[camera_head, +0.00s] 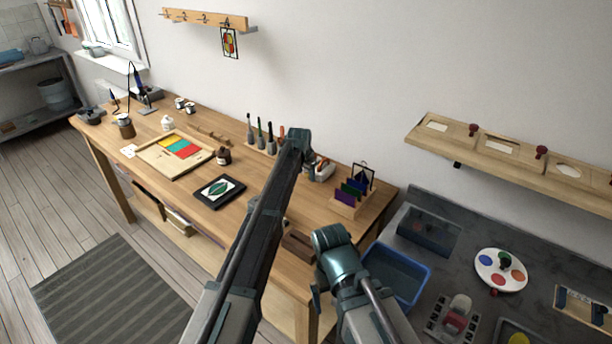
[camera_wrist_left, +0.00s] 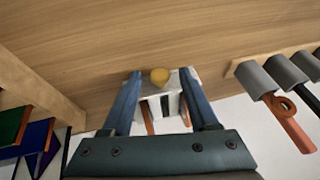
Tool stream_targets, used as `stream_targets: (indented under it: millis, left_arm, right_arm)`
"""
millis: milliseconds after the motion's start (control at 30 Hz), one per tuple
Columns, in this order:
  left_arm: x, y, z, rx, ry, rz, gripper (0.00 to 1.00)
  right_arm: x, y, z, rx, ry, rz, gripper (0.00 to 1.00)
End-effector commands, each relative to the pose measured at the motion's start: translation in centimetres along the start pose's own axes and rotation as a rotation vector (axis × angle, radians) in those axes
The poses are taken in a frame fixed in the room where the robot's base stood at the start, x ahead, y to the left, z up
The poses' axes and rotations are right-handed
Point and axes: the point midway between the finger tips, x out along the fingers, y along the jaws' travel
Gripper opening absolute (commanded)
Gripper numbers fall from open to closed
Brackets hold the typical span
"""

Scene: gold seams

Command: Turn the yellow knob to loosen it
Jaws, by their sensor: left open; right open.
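My left gripper (camera_wrist_left: 159,84) is open, with one blue finger on each side of the block and knob. Whether the fingers touch the block cannot be told. In the head view the white block (camera_head: 325,171) stands at the back of the workbench; its knob cannot be made out there. My left gripper (camera_head: 307,160) is beside it, partly hidden by my arm. My right gripper (camera_head: 317,288) is low, near the bench's right end, its fingers barely visible.
A rack of coloured panes (camera_head: 350,192) stands right of the block. Several upright tools (camera_head: 260,135) stand left of it. A blue bin (camera_head: 392,272) is at the right.

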Motion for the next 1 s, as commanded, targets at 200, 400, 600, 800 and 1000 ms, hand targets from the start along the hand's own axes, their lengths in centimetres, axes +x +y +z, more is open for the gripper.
stream_targets:
  millis: [200, 400, 600, 800, 1000]
  left_arm:
    - [-0.02, 0.0, 0.0, 0.0, 0.0, 0.0, 0.28]
    - [-0.02, -0.01, 0.01, 0.0, 0.0, 0.0, 0.0]
    - [-0.01, -0.05, 0.01, -0.002, 0.0, 0.003, 0.0]
    - [0.07, -0.35, 0.0, -0.024, 0.0, 0.053, 0.0]
    - [0.25, -0.71, 0.0, -0.075, -0.001, 0.176, 0.0]
  right_arm:
    - [-0.02, 0.0, 0.0, 0.0, 0.0, 0.0, 1.0]
    - [-0.02, 0.0, 0.0, 0.0, 0.0, 0.0, 1.0]
    - [-0.03, 0.0, 0.0, 0.0, 0.0, 0.0, 1.0]
    - [-0.19, 0.02, 0.01, 0.0, 0.0, 0.0, 1.0]
    - [-0.29, 0.03, 0.01, 0.0, 0.0, 0.0, 1.0]
